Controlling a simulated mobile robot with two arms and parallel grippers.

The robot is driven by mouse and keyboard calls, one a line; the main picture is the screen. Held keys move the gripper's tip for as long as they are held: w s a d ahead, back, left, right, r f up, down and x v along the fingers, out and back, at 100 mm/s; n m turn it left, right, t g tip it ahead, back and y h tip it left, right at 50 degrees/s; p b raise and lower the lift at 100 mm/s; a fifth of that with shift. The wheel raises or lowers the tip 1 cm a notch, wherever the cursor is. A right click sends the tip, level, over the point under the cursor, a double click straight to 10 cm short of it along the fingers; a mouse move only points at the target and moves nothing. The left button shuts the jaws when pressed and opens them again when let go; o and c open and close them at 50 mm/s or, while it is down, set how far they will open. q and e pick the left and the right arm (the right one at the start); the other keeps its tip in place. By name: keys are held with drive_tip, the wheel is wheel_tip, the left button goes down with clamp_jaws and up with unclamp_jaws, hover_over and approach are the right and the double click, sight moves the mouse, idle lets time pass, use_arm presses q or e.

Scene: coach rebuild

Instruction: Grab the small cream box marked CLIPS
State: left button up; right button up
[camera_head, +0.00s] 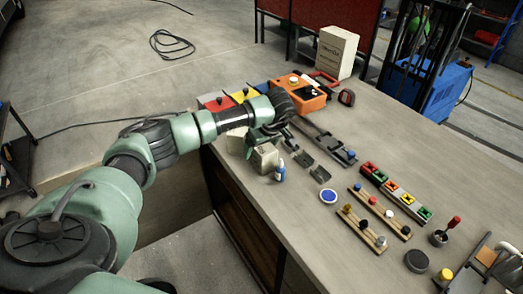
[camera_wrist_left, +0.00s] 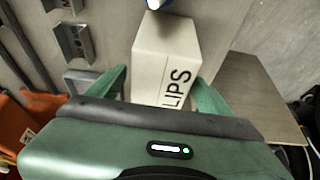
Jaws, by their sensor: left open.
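The small cream box (camera_head: 264,159) stands on the workbench near its left edge, under my left gripper (camera_head: 263,143). In the left wrist view the cream box (camera_wrist_left: 165,55) shows the black letters "LIPS"; the start of the word is hidden by my gripper. My left gripper (camera_wrist_left: 164,92) is open, with one green finger on each side of the box's near part. I cannot tell whether the fingers touch it. My right gripper is in neither view.
A small blue-and-white bottle (camera_head: 280,171) stands close to the box. Metal brackets (camera_head: 304,159) lie to the right, and an orange case (camera_head: 300,92) is behind.

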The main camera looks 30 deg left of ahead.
use_arm(q)
drive_tip(key=shift+x, duration=0.85)
drive_tip(key=shift+d, duration=0.1)
drive_tip(key=shift+f, duration=0.25)
drive_tip(key=c, duration=1.7)
